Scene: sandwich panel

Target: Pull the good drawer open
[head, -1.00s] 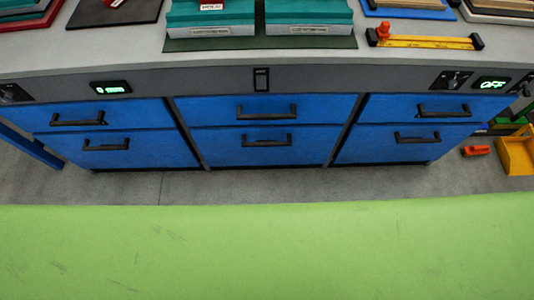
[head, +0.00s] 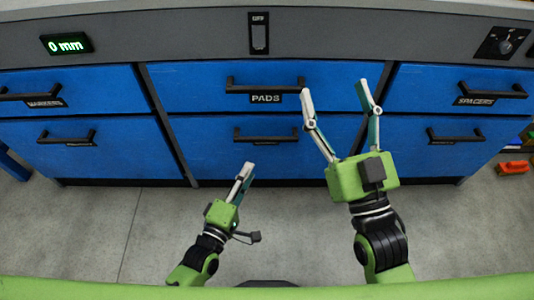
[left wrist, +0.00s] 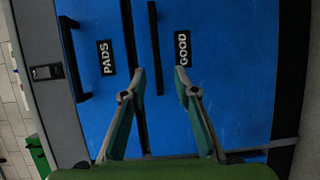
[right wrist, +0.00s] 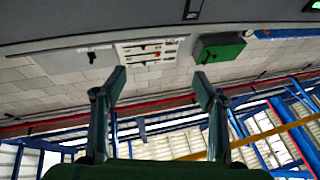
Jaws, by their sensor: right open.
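The good drawer is the lower blue drawer in the middle column (head: 205,150), with a black bar handle (head: 265,137). The left wrist view shows its GOOD label (left wrist: 182,48) and its handle (left wrist: 153,40). My left gripper (head: 245,170) is low in front of this drawer, below its handle in the head view. In the left wrist view its fingers (left wrist: 160,72) are apart, and the handle's end appears between them; nothing is gripped. My right gripper (head: 335,87) is open and empty, raised in front of the middle column's right part, hiding some of both drawers.
The PADS drawer (head: 190,90) with its own handle (head: 265,85) is directly above. The SPACERS drawer (head: 420,85) is at upper right, and the MARKERS drawer (head: 100,85) at upper left. Grey floor (head: 110,220) is clear before the bench. An orange object (head: 513,167) lies at right.

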